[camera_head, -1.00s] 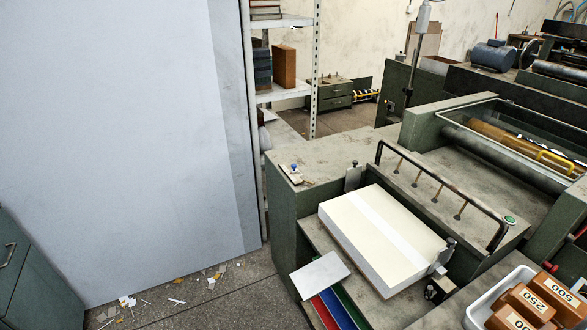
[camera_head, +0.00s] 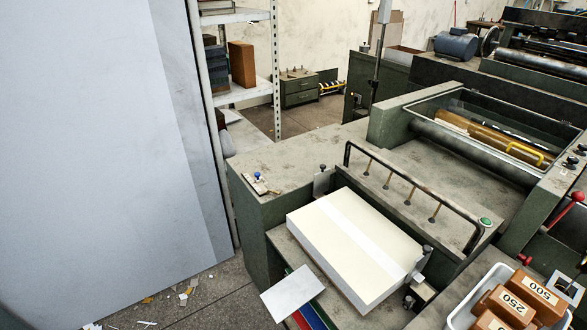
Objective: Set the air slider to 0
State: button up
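A small pale plate with a blue knob (camera_head: 258,177) sits on the left part of the green feeder table (camera_head: 290,155). It may be the air slider, but its scale and setting are too small to read. A red-knobbed lever (camera_head: 577,197) stands at the right edge of the machine. A green round button (camera_head: 486,222) is at the right end of the black bar. My gripper is not in view.
A white tray (camera_head: 455,318) with brown numbered weights (camera_head: 513,302) is at lower right. A large grey panel (camera_head: 90,150) fills the left. Scraps litter the floor.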

aim_at(258, 174)
jog(key=j+z, duration=1.5)
jog(key=z, duration=0.15)
jog(key=j+u, duration=0.35)
jog(key=u, duration=0.35)
jog(key=i+j+u, duration=0.1)
jog(key=u, duration=0.4)
jog(key=i+j+u, duration=0.1)
jog(key=u, duration=0.85)
jog(key=i+j, duration=0.05)
jog(key=i, duration=0.05)
